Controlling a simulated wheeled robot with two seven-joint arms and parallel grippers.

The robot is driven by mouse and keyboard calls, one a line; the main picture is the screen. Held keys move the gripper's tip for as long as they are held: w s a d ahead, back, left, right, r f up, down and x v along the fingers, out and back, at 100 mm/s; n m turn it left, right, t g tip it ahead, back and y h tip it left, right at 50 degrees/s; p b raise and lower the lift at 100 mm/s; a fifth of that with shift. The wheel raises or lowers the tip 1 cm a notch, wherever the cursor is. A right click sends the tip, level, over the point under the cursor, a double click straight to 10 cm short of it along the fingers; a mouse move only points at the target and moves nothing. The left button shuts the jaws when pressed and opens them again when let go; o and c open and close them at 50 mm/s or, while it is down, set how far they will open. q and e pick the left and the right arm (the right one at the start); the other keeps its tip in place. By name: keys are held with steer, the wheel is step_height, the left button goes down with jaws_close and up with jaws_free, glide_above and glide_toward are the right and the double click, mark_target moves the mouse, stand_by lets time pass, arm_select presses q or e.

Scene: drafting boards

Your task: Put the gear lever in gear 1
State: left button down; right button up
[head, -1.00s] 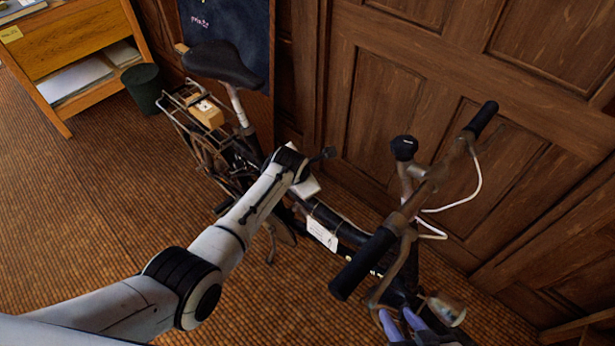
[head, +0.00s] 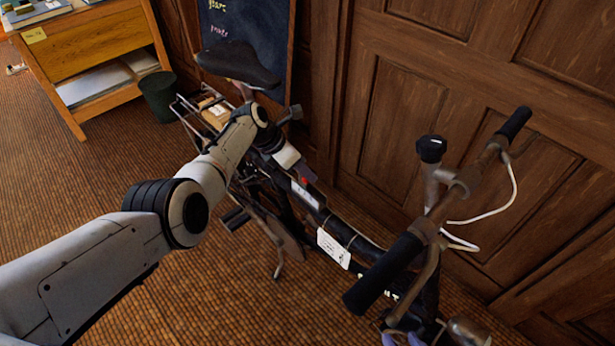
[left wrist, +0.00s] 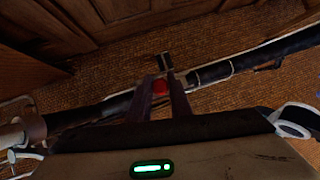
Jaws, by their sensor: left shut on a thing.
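A black bicycle stands by the panelled wall. The gear lever (left wrist: 160,87) shows as a red piece at its top tube (head: 352,240). In the left wrist view the red piece lies between my two dark fingers. A small red spot also shows beside my gripper in the head view. My left gripper (head: 297,172) is shut on the gear lever, low over the tube between saddle and handlebar. A pale marked plate (head: 306,196) lies on the tube just in front; its markings are too small to read. The lever's lower part is hidden. My right gripper is not in view.
The saddle (head: 236,64) is behind my gripper; the handlebar grip (head: 383,272) and a black-topped stem (head: 431,150) rise at the right. A white tag (head: 333,248) hangs on the tube. A dark bin (head: 159,96) stands at the back. Floor at the lower left is clear.

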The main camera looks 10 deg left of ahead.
stand_by(0.3)
arm_select(q)
steer(key=c, duration=1.6)
jaws_free()
arm_select(e)
steer(key=shift+d, duration=0.1)
